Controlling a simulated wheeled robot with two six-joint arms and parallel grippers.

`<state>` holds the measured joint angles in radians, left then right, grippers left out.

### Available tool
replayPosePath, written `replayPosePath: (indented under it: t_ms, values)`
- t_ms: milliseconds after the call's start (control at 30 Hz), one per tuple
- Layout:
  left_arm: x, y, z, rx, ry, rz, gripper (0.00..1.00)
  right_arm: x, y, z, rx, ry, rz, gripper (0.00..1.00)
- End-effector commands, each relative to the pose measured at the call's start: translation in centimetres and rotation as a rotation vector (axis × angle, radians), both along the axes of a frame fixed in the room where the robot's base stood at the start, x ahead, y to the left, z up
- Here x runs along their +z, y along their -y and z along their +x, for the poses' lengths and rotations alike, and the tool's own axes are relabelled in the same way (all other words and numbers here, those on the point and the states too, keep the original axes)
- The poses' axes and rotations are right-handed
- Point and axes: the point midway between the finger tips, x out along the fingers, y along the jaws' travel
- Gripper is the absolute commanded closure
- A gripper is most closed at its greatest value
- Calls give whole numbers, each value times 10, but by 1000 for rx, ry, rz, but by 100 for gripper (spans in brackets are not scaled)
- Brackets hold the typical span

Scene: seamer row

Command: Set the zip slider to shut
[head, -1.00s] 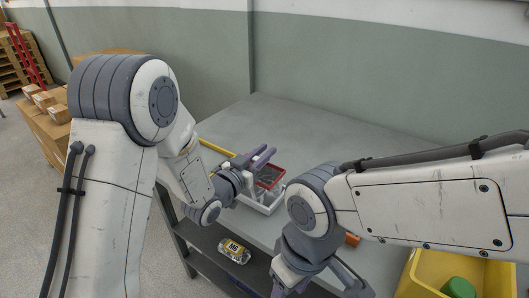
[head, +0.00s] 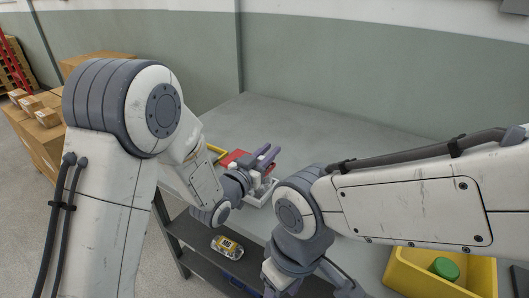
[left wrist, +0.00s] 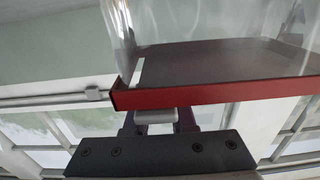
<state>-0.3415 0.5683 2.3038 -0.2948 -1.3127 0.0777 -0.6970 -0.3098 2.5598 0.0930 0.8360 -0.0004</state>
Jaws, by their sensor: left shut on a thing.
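My left gripper (head: 268,158) is over the table, beside a small red thing (head: 235,158) and above a white tray (head: 262,193). In the left wrist view a red rail (left wrist: 215,95) runs across a clear, see-through body (left wrist: 200,30) with a dark grey panel inside. The left gripper (left wrist: 158,122) is shut on a small light grey block (left wrist: 155,115) just below this rail. I cannot tell for certain that the block is the zip slider. My right gripper (head: 312,288) is at the bottom edge of the head view, its fingertips cut off.
A yellow bin (head: 410,272) with a green round thing (head: 444,268) stands at the lower right. A labelled clear pack (head: 228,248) lies on the lower shelf. A yellow thing (head: 216,152) is behind my left wrist. The back of the grey table (head: 300,125) is clear.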

Motion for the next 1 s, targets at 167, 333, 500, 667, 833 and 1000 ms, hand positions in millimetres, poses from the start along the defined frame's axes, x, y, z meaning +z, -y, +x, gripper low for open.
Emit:
replayPosePath:
  t_ms: [167, 333, 500, 667, 833, 1000]
  values:
    - [-1, 1, 0, -3, -2, 1, 45, 0, 0, 0, 0, 0, 0, 45]
    - [-1, 0, 0, -2, -1, 1, 45, 0, 0, 0, 0, 0, 0, 45]
    - [-1, -4, -5, 0, -1, 1, 45, -3, 0, 0, 0, 0, 0, 45]
    - [-2, -17, -23, 1, 0, 0, 45, -10, 0, 0, 0, 0, 0, 45]
    - [3, -33, -44, 0, -3, 2, 45, -6, 0, 0, 0, -1, -1, 45]
    - [4, -34, -45, -4, -5, 5, 45, 21, 0, 0, 0, 0, 0, 45]
